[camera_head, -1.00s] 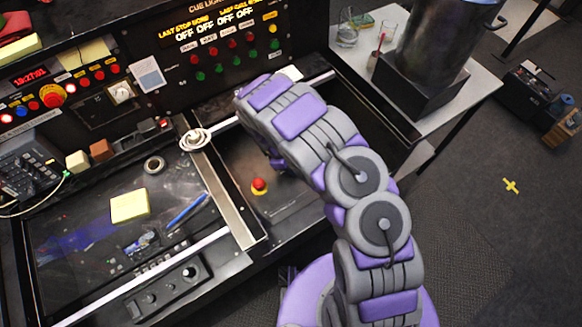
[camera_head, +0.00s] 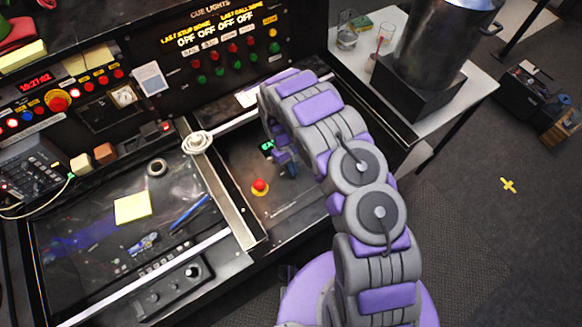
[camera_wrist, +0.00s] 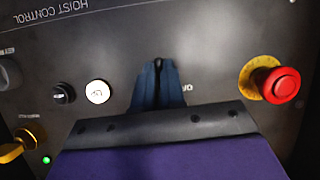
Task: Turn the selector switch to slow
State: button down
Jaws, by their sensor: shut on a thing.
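The hoist control panel (camera_wrist: 215,40) fills the wrist view, its lettering upside down. My gripper (camera_wrist: 158,70) has its two blue fingers together against the panel near the middle, shut on what appears to be the selector switch. The fingers hide the switch, so its pointer and setting cannot be read. Part of a white label shows right of the fingers. In the head view my gripper (camera_head: 287,165) reaches down to the recessed panel behind the red stop button (camera_head: 260,187), mostly covered by my arm.
In the wrist view the red mushroom button (camera_wrist: 281,84) stands right of the fingers. A white button (camera_wrist: 98,91), a small black knob (camera_wrist: 62,93), a yellow handle (camera_wrist: 22,145) and a green light (camera_wrist: 46,160) lie left. A metal pot (camera_head: 432,45) stands at the back right.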

jog(key=shift+s+d+m, duration=0.1)
jog(key=shift+d+m, duration=0.05)
jog(key=shift+m, duration=0.25)
jog(key=c, duration=1.2)
grip_release()
jog(key=shift+w+a+r, duration=0.25)
jog(key=shift+r, duration=0.2)
jog(key=shift+d+p+v, duration=0.15)
jog(key=shift+p+v, duration=0.5)
jog(key=shift+v, duration=3.4)
jog(key=shift+d+p+v, duration=0.15)
jog(key=shift+p+v, duration=0.5)
jog(key=shift+v, duration=3.4)
jog(key=shift+w, duration=0.15)
